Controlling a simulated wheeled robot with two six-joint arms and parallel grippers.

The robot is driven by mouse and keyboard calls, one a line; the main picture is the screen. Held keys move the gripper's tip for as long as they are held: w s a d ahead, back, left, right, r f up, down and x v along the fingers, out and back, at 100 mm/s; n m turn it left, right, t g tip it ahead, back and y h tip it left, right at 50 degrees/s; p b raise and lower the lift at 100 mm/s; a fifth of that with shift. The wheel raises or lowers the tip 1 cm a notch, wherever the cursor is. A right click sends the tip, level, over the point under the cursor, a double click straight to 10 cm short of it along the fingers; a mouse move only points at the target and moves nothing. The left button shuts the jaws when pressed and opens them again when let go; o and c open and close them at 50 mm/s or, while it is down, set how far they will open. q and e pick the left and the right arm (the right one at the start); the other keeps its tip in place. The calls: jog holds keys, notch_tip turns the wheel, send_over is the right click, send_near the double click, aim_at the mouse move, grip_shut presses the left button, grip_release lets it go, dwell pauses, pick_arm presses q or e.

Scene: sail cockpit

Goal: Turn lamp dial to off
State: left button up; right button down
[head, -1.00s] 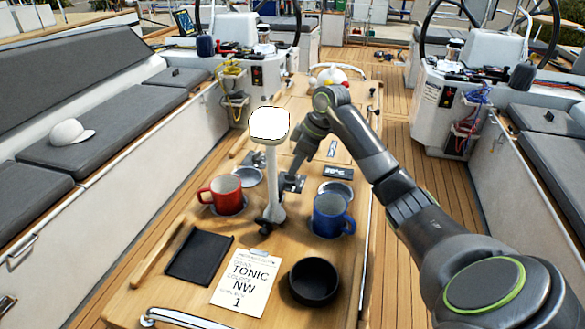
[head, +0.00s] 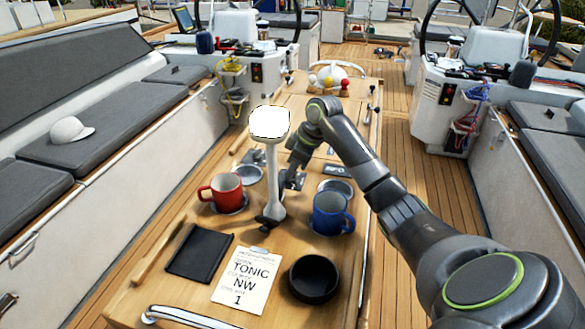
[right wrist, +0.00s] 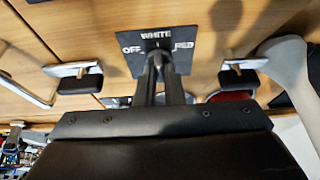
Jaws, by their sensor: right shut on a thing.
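The lamp (head: 274,180) stands on the middle of the wooden table, its white post upright and its head (head: 270,122) glowing white. In the right wrist view, its dial plate (right wrist: 185,42) is dark and marked OFF at left, WHITE at top and RED at right. My right gripper (right wrist: 157,62) is shut on the dial in front of that plate. The fingers hide most of the dial, so its pointer setting cannot be read. In the head view the right gripper (head: 284,186) is close behind the post, partly hidden. My left gripper is not in view.
A red mug (head: 224,192) stands left of the lamp and a blue mug (head: 331,214) right of it. A black bowl (head: 313,278), a note card (head: 243,282) and a black folder (head: 200,253) lie nearer. Several small coloured items sit at the table's far end.

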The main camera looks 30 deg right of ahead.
jog(key=shift+r+n, duration=0.1)
jog(key=shift+n, duration=0.2)
jog(key=shift+r+n+g+y+p, duration=0.1)
jog(key=shift+n+g+y+p, duration=0.25)
jog(key=shift+n+p, duration=0.45)
jog(key=n, duration=0.2)
jog(key=shift+w+n+g+y, duration=0.15)
jog(key=shift+n+g+y, duration=0.2)
jog(key=shift+n, duration=0.05)
jog(key=n+g, duration=0.1)
jog(key=n, duration=0.2)
jog(key=shift+w, duration=0.1)
jog(key=shift+w+d+n+g+b, duration=0.1)
jog(key=shift+n+g+b, duration=0.65)
jog(key=shift+n, duration=1.25)
jog(key=c, duration=1.5)
grip_release()
jog(key=shift+c, duration=0.2)
